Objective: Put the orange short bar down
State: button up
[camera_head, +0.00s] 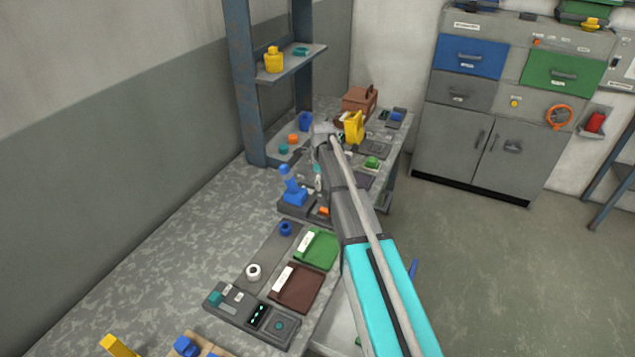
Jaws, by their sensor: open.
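A small orange piece (324,211), which looks like the orange short bar, lies low beside the blue upright device (294,192) on the workbench. My arm hides part of the area to its right. My gripper (317,186) points down from the end of my arm, just above and slightly left of the orange piece in the picture. It is open. Its fingertips are small and partly blurred against the bench, and I cannot tell whether they touch anything.
Green (318,250) and brown (296,287) trays, a white ring (253,271) and a control box (250,312) are on the near bench. A yellow object (354,127) and brown box (359,101) stand farther back.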

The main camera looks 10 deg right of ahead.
dwell(0.3)
jog(key=s+a+n, duration=0.1)
jog(key=s+n, duration=2.4)
jog(key=s, duration=0.4)
jog(key=shift+s+a, duration=0.15)
jog(key=shift+a, duration=0.05)
jog(key=shift+c, duration=0.6)
